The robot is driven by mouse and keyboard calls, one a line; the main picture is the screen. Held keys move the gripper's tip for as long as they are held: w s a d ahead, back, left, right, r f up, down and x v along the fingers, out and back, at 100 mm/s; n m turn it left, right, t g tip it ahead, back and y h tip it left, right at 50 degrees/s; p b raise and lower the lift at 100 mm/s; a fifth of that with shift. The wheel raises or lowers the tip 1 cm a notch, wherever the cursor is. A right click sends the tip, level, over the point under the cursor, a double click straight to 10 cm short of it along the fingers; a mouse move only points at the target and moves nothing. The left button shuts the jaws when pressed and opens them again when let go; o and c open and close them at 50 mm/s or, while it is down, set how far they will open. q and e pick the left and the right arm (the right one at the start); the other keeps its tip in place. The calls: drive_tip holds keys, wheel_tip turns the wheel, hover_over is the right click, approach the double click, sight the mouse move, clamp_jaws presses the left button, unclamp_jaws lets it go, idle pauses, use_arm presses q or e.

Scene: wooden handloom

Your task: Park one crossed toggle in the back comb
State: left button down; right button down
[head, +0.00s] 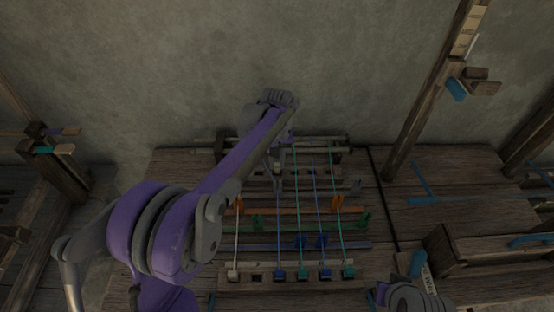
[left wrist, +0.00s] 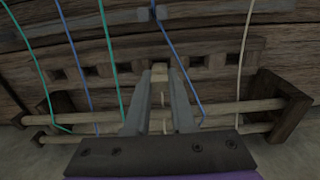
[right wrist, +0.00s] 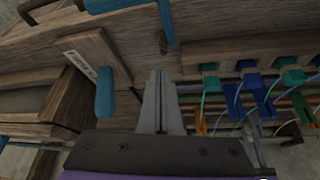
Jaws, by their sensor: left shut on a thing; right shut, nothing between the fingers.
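My left gripper (head: 278,168) reaches over the loom to its far end. In the left wrist view its fingers (left wrist: 160,75) are shut on a small pale piece (left wrist: 160,73) at the notched back comb (left wrist: 215,73); I cannot tell whether it sits in a notch. A blue cord (left wrist: 178,55) runs close beside the fingers. Colored toggles, including a white one (head: 233,273) and a teal one (head: 348,272), line the front bar (head: 300,286). My right gripper (right wrist: 157,80) is shut and empty, near the loom's front right.
Orange (head: 280,211), green (head: 290,223) and purple (head: 340,246) bars cross under the cords. Round rods (left wrist: 235,107) lie beyond the comb. A wooden box (head: 480,245) and a blue-handled tool (head: 417,264) are at right. A post (head: 430,100) rises behind.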

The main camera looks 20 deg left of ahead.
use_arm(q)
drive_tip(key=shift+f+b, duration=0.5)
drive_tip(key=shift+f, duration=0.5)
drive_tip(key=c, duration=0.7)
unclamp_jaws()
wheel_tip(320, 180, up, 11)
drive_tip(key=shift+f+p, duration=0.1)
drive_tip(key=shift+p, duration=0.4)
